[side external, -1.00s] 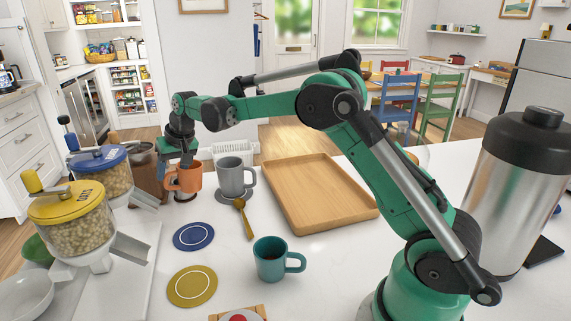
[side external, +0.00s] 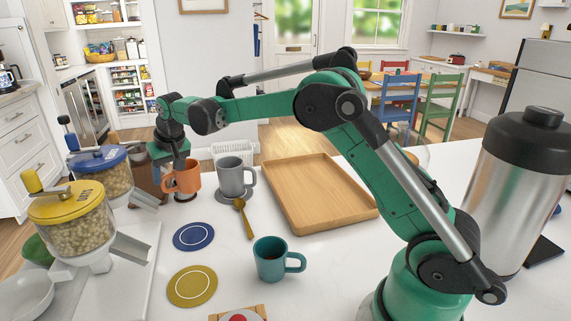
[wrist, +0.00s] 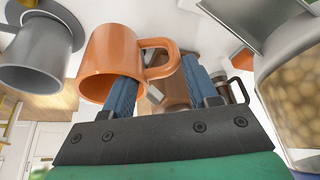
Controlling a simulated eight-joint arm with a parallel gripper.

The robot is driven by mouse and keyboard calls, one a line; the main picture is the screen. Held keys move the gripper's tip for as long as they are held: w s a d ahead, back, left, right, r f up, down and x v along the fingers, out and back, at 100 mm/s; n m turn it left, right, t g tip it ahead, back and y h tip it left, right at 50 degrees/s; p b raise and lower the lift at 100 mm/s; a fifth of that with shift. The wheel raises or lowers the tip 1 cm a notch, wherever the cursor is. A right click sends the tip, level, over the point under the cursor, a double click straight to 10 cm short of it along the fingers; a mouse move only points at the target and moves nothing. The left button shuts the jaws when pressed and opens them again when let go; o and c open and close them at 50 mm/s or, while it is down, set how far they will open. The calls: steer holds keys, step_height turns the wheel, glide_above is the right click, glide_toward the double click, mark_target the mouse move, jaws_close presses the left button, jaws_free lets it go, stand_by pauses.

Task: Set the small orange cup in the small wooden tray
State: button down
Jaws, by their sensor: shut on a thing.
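The orange cup (side external: 182,178) is upright at the back left of the counter, beside a grey mug. My gripper (side external: 182,162) is behind and above it in the side view, partly hidden by it. In the wrist view my gripper (wrist: 160,92) has one blue finger against the orange cup (wrist: 110,60) and the other past its handle, so it is shut on the cup at the handle side. The exact contact is partly hidden. The flat wooden tray (side external: 300,222), with a low rim, lies empty at the middle of the counter.
The grey mug (side external: 231,178) stands on a coaster between cup and tray. A gold spoon (side external: 243,218), a blue coaster (side external: 194,237), a yellow coaster (side external: 192,286) and a teal mug (side external: 270,259) lie nearer. Dispensers (side external: 72,222) crowd the left.

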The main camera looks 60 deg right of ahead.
steer(key=s+a+r+n+y, duration=0.1)
steer(key=s+r, duration=0.3)
steer(key=s, duration=0.4)
steer(key=s+a+r+n, duration=0.1)
steer(key=s+r, duration=0.3)
steer(key=s, duration=0.3)
steer(key=s+d+r+m+h, duration=0.1)
steer(key=s+d+r+m, duration=0.25)
steer(key=d, duration=0.55)
steer(key=s+d+r+m+h, duration=0.25)
steer(key=s+d+m, duration=0.2)
steer(key=d, duration=0.35)
steer(key=shift+n+g+y, duration=0.35)
steer(key=shift+n+g, duration=0.05)
steer(key=shift+s+d+f, duration=0.1)
steer(key=shift+s+f, duration=0.05)
steer(key=shift+f, duration=3.15)
steer(key=shift+s+d+f, duration=0.1)
steer(key=shift+f, duration=3.15)
steer(key=shift+s+d+f, duration=0.1)
steer(key=shift+s+f, duration=0.05)
steer(key=shift+f, duration=3.15)
steer(key=shift+f, duration=0.15)
steer(key=shift+c, duration=1.2)
jaws_free()
